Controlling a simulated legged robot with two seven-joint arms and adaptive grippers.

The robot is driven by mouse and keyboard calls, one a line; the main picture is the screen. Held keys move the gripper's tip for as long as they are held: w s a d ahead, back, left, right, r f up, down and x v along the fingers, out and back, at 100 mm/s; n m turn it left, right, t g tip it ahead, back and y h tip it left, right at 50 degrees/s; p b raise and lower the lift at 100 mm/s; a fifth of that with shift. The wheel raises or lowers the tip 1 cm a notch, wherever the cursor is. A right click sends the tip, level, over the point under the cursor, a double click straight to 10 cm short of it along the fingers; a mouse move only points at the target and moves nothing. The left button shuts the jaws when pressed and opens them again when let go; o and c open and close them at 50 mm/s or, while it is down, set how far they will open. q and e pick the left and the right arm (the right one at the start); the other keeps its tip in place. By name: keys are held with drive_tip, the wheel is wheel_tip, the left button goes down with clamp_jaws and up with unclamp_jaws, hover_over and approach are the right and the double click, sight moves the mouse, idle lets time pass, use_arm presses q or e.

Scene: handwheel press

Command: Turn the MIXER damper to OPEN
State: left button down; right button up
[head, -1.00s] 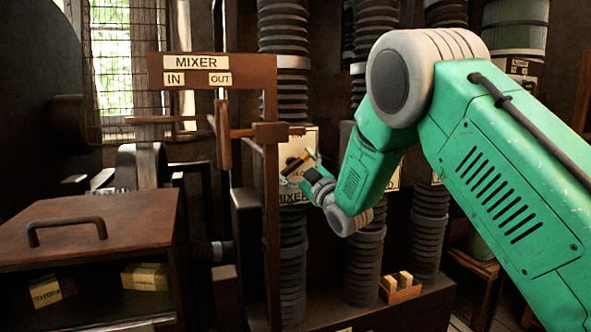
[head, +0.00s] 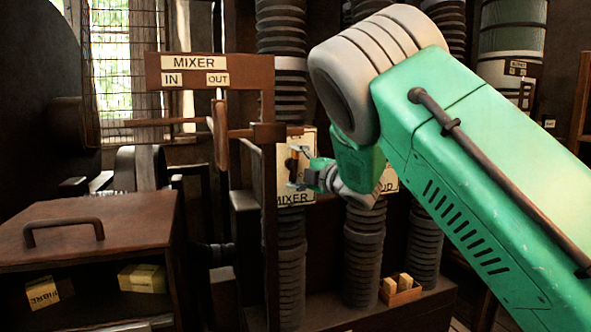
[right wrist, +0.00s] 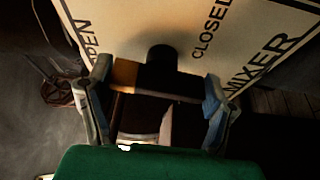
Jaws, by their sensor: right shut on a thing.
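The MIXER damper plate (head: 308,142) is a cream board on a dark ribbed duct, centre of the head view. In the right wrist view the plate (right wrist: 150,22) shows "CLOSED" at upper right, "MIXER" at right and part of "OPEN" at left. The damper handle (head: 294,160) is a dark bar, near upright in the head view. In the wrist view the handle (right wrist: 170,80) has an orange end on the side of the "OPEN" lettering; exact alignment cannot be told. My right gripper (head: 299,168) is shut on the handle, its fingers at both ends. My left gripper is out of view.
A brown cabinet (head: 130,215) is at lower left. A small wooden box (head: 402,294) stands at lower right. More ribbed ducts (head: 364,255) stand behind my arm.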

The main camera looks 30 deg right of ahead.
drive_tip(key=shift+a+f+n, duration=0.15)
drive_tip(key=shift+a+n, duration=0.15)
drive_tip(key=shift+n, duration=0.3)
drive_tip(key=o, duration=1.1)
drive_tip(key=shift+w+a, duration=0.15)
drive_tip(key=s+d, duration=0.1)
drive_tip(key=s, duration=1)
drive_tip(key=shift+s+d+g, duration=0.3)
drive_tip(key=shift+s, duration=0.05)
drive_tip(key=shift+d, duration=0.15)
